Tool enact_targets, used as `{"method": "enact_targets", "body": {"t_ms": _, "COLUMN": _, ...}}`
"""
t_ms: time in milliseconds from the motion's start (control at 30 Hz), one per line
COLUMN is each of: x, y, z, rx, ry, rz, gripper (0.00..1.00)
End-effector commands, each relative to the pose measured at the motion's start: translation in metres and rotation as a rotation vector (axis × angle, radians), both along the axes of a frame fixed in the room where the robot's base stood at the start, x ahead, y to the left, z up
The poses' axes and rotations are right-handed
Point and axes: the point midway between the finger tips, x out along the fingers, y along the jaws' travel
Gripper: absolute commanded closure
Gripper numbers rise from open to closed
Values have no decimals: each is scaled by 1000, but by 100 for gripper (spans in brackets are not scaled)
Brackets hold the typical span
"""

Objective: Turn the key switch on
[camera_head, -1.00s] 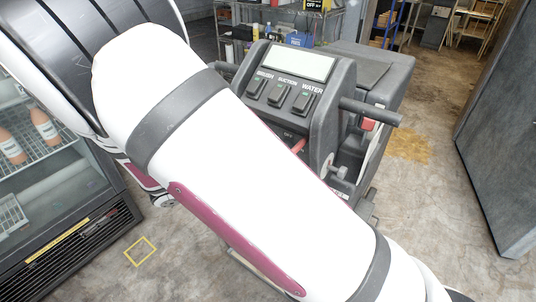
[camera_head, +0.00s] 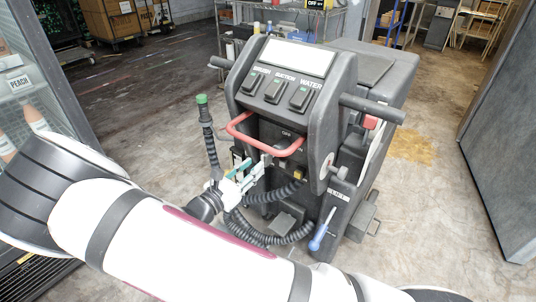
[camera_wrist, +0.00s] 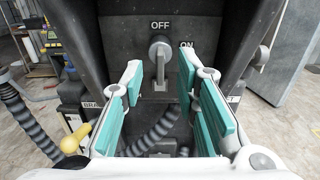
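The key switch (camera_wrist: 160,48) is a dark round knob with a grey key part (camera_wrist: 161,78) hanging straight down from it. It sits on the dark front panel of the cleaning machine (camera_head: 275,85). The label OFF is above it and ON is to its right. My gripper (camera_wrist: 160,72) is open, its teal-padded fingers left and right of the key part with gaps on both sides. I cannot tell whether the fingertips reach as deep as the key. In the head view my gripper (camera_head: 262,167) is at the machine's front, below the red bar, and the switch is hard to make out.
The red bar (camera_head: 243,139) sticks out above my gripper. Black ribbed hoses (camera_head: 272,196) and a green-capped hose (camera_head: 207,125) are close by. A yellow knob (camera_wrist: 74,140) shows lower left. A fridge (camera_head: 45,85) stands left and a grey panel (camera_head: 505,150) right.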

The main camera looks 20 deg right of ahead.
Motion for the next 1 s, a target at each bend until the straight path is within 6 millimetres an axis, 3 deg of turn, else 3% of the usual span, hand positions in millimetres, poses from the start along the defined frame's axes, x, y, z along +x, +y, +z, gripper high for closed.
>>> {"method": "enact_targets", "body": {"t_ms": 200, "x": 25, "y": -36, "z": -1, "rx": -1, "ry": -1, "rz": -4, "gripper": 72}}
{"method": "enact_targets", "body": {"t_ms": 400, "x": 42, "y": -57, "z": -1, "rx": 0, "ry": 0, "rz": -1, "gripper": 72}}
{"method": "enact_targets", "body": {"t_ms": 867, "x": 48, "y": -67, "z": 0, "rx": 1, "ry": 0, "rz": 0, "gripper": 72}}
{"method": "enact_targets", "body": {"t_ms": 1000, "x": 48, "y": -67, "z": 0, "rx": 1, "ry": 0, "rz": 0, "gripper": 100}}
